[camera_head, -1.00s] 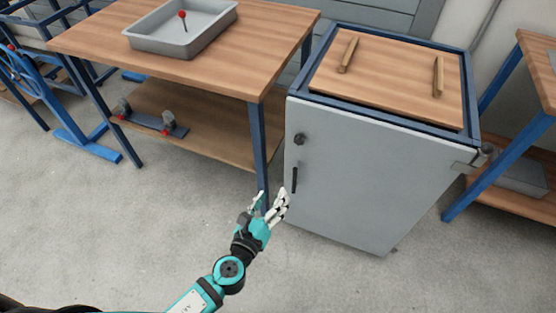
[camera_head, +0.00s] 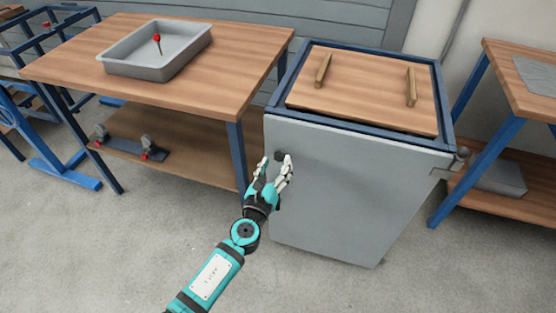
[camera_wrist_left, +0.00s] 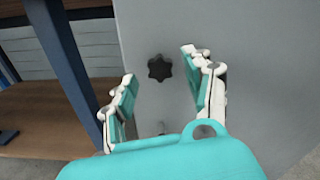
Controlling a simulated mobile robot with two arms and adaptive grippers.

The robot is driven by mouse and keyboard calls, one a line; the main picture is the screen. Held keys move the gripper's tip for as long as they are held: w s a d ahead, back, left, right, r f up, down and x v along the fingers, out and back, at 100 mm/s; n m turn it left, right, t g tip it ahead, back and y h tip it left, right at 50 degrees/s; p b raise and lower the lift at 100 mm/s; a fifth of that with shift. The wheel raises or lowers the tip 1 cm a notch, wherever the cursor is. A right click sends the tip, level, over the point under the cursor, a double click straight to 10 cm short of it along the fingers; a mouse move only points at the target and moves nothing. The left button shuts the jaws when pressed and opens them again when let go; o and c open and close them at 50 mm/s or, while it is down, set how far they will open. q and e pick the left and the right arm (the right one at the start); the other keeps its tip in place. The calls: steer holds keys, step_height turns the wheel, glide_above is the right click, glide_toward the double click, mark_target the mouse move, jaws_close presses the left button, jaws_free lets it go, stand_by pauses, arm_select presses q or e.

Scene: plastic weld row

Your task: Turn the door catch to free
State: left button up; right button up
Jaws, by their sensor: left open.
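The door catch (camera_head: 279,155) is a small dark knob near the upper left edge of the grey cabinet door (camera_head: 345,195). In the left wrist view the catch (camera_wrist_left: 160,68) is a black lobed knob, seen beyond and between the fingertips. My left gripper (camera_head: 274,163) is open and empty in front of the door. In the left wrist view its two fingers (camera_wrist_left: 160,67) stand apart on either side of the knob, with no clear contact. The door's dark handle is hidden behind my gripper in the head view. My right gripper is not in view.
A wooden workbench (camera_head: 215,90) with a blue leg stands close left of the cabinet. It carries a grey tray (camera_head: 130,68). Wooden bars lie on the cabinet top (camera_head: 365,95). Another bench (camera_head: 515,75) stands at right. The floor in front is clear.

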mark_target(279, 157)
arm_select(q)
steer(key=shift+x, duration=1.3)
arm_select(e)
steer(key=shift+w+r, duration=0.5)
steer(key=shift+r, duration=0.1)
arm_select(q)
jaws_close()
